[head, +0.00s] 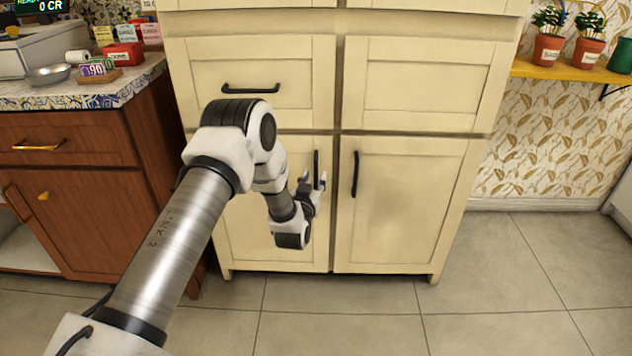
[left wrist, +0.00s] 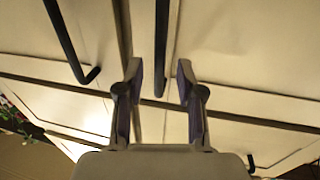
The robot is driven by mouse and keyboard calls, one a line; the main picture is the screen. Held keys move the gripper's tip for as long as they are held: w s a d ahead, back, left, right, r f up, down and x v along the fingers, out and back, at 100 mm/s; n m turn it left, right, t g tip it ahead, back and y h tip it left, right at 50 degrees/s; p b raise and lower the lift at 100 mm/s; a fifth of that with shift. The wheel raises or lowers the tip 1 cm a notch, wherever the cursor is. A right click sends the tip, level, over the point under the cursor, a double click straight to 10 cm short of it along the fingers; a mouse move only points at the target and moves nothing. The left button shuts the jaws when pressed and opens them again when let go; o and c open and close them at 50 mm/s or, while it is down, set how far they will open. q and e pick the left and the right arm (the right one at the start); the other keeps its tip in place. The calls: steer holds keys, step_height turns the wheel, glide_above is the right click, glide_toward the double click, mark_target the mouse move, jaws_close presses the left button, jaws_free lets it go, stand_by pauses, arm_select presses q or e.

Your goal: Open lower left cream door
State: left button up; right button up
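The lower left cream door (head: 246,225) is shut, flush with the cabinet front, and my left arm covers part of it. Its black vertical bar handle (head: 316,165) is near its right edge. My left gripper (head: 313,181) is at the lower part of this handle. In the left wrist view its two fingers (left wrist: 158,70) are open and apart. The handle also shows there (left wrist: 161,45), as a dark bar in line with the space between the fingers. I cannot tell whether the fingers touch it. My right gripper is not in view.
The lower right cream door (head: 405,205) is shut, with its own black handle (head: 355,174) close by. Above are shut drawers, the left one with a black handle (head: 250,89). A brown wooden cabinet (head: 75,215) stands left. The tiled floor (head: 500,280) in front is clear.

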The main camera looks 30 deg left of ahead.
arm_select(q)
steer(key=shift+w+a+f, duration=0.1)
steer(key=shift+w+a, duration=0.05)
steer(key=shift+w, duration=0.25)
steer(key=shift+w+a+f, duration=0.1)
steer(key=shift+w, duration=0.3)
steer(key=shift+w+a+r, duration=0.1)
steer(key=shift+w+a, duration=0.1)
steer(key=shift+w, duration=0.3)
jaws_close()
steer(key=shift+s, duration=0.1)
